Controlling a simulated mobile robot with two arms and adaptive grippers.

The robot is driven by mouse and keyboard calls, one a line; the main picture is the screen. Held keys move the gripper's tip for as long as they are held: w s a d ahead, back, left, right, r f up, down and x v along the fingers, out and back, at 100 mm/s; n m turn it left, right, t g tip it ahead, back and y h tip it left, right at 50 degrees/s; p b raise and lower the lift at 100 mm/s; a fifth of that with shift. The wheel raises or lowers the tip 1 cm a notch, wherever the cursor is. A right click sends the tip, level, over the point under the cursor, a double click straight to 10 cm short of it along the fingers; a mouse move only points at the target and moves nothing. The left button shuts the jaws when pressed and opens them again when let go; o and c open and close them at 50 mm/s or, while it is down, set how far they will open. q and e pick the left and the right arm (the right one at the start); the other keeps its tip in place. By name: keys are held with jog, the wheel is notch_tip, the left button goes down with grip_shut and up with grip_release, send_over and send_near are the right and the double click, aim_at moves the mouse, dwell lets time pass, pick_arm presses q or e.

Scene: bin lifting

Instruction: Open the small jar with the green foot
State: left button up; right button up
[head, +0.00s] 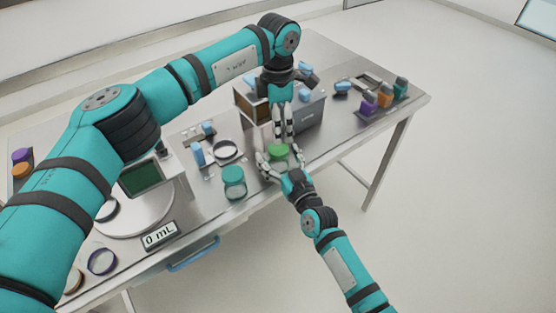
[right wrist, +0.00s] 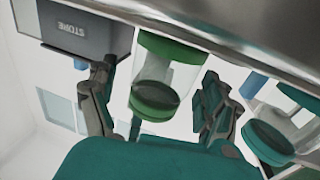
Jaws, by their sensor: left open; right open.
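The small jar with the green foot (right wrist: 170,46) stands upright near the table's front edge. Its clear body and green lid (right wrist: 155,106) show in the right wrist view, which is upside down. In the head view the green lid (head: 278,149) is visible between my grippers. My right gripper (head: 280,154) is open, with one finger on each side of the jar; gaps show beside the jar in the right wrist view (right wrist: 158,72). My left gripper (head: 283,139) points down, open, just above and behind the lid. Whether it touches the lid cannot be told.
A similar jar with a teal lid (head: 233,175) stands left of it. A grey storage box (head: 308,113) is close behind, right of my left gripper.

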aim_at(277, 149)
pick_arm(q)
jog(key=shift+s+r, duration=0.1)
pick_arm(e)
jog(key=shift+w, duration=0.1)
grip_shut()
pick_arm(q)
jog(key=shift+o, duration=0.4)
notch_tip(277, 149, up, 3)
jog(key=n, duration=0.5)
jog(key=shift+r, duration=0.1)
notch_tip(277, 149, down, 11)
jog(key=shift+s+f+n, duration=0.1)
jog(key=shift+s+n, duration=0.05)
jog(key=shift+n, duration=0.85)
jog(key=shift+c, duration=0.2)
jog(key=c, duration=1.3)
jog(key=shift+a, duration=0.1)
jog(key=shift+r, duration=0.35)
